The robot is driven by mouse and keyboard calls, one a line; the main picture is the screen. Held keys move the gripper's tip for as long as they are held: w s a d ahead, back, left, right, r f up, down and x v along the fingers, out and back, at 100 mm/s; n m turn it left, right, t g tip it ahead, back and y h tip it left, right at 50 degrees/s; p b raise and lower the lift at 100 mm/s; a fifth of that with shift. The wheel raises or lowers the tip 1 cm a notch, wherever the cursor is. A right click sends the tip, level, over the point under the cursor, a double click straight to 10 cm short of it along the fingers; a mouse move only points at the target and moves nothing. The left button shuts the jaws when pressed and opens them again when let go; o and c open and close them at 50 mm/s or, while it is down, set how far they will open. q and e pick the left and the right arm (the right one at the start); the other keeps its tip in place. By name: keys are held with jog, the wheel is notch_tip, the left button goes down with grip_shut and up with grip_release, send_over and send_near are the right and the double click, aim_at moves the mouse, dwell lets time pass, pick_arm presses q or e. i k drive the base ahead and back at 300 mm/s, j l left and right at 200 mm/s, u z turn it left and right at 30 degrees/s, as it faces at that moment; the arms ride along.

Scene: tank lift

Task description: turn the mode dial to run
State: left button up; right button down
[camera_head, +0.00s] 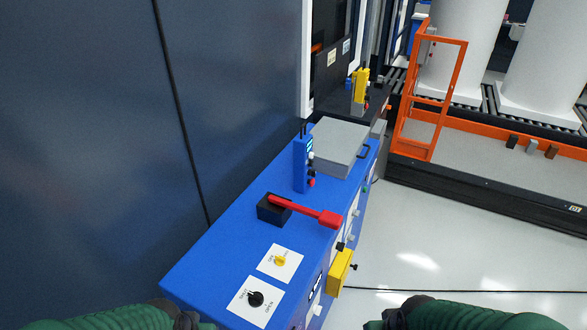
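Two dials sit on white plates at the near end of the blue console (222,243). One has a yellow knob (281,261) with small lettering that is hard to read. The nearer one has a black knob (256,299) with lettering that looks like "SHUT" and "OPEN". I cannot tell from the lettering which is the mode dial, and no "run" mark is readable. My green-sleeved arms show at the bottom left and bottom right edges, apart from both dials. The fingers of both grippers are out of view.
A red lever (305,211) on a black base lies across the console behind the dials. Beyond it stand a blue handheld unit (301,164) and a grey box (340,146). A yellow box (340,272) juts from the console's right side. Open floor lies right.

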aim_at(339, 247)
jog(key=l+z, duration=0.1)
jog(key=z, duration=0.35)
jog(key=i+l, duration=0.15)
jog(key=l, duration=0.2)
jog(key=i+l+u, duration=0.1)
jog(key=l, duration=0.3)
jog(key=i+l+u, duration=0.1)
jog(key=i+l, duration=0.35)
